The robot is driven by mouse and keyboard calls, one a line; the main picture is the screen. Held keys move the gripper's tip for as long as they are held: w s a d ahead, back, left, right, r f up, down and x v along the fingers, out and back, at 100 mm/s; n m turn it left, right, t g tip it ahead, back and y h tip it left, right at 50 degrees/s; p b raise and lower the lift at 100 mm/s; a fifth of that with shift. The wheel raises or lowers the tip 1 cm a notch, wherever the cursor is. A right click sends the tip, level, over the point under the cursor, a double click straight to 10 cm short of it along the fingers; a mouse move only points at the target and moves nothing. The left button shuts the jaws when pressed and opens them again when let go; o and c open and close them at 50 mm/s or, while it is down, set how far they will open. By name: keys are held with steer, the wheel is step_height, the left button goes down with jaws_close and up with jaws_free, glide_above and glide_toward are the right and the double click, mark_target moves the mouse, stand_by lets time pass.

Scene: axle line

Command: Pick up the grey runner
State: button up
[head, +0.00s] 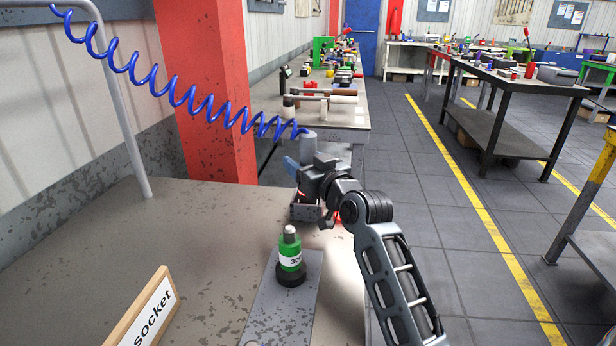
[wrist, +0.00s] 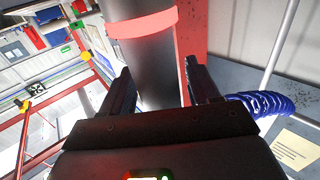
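The grey runner (head: 309,147) stands upright at the far edge of the near bench, under the end of a blue coiled hose. A blue part (head: 291,168) shows at its side. My gripper (head: 322,180) is at the runner and partly hides it. In the wrist view a dark grey cylinder with a red band, apparently the runner (wrist: 140,60), rises just beyond and between the two fingers of my gripper (wrist: 160,75). The fingers are apart. I cannot tell whether they touch it.
A metal holder (head: 305,210) is below the runner. A green and black cylinder (head: 290,255) with a white label stands on a grey plate (head: 283,310). A "socket" sign (head: 150,312) is at the front left. A red pillar (head: 205,90) stands behind; the blue hose (head: 190,97) hangs across it.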

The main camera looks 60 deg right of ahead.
jaws_close()
stand_by(0.3)
steer(key=shift+r, duration=0.15)
